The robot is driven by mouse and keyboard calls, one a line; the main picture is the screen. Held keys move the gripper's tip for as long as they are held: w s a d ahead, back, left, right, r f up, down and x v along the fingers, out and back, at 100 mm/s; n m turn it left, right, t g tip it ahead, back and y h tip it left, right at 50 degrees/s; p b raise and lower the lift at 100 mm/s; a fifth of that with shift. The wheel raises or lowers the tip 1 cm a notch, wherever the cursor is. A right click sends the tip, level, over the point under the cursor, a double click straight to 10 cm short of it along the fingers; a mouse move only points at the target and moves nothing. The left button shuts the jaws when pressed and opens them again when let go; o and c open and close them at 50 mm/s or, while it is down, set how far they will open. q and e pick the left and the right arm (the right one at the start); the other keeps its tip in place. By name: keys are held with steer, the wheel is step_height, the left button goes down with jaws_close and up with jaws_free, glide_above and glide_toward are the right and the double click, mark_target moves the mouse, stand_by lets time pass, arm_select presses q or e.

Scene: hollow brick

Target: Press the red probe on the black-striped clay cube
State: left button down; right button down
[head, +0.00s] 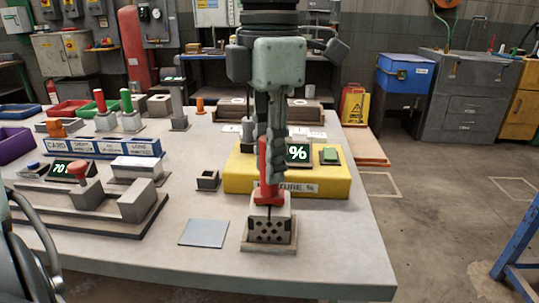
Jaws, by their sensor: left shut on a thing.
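My left gripper (269,150) points straight down near the middle of the head view. It is shut on the red probe (265,182), which stands upright between its fingers. The probe's lower end is at the top of a pale grey clay block (285,226) with dark holes in its front face and a dark mark near its upper middle. I cannot tell from this angle whether probe and block touch. The block rests on a small brown base (252,246) near the table's front edge. My right gripper is not in view.
Behind the block is a yellow meter box (240,182) with a "%" display (298,153) and a green button (329,155). A blue-grey plate (204,233) lies left of the block. The table right of the block is clear.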

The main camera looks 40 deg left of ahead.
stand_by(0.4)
arm_select(q)
step_height(320, 180, up, 2)
steer(key=shift+r+p, duration=0.1)
steer(key=shift+p, duration=0.7)
steer(key=shift+r, duration=2.4)
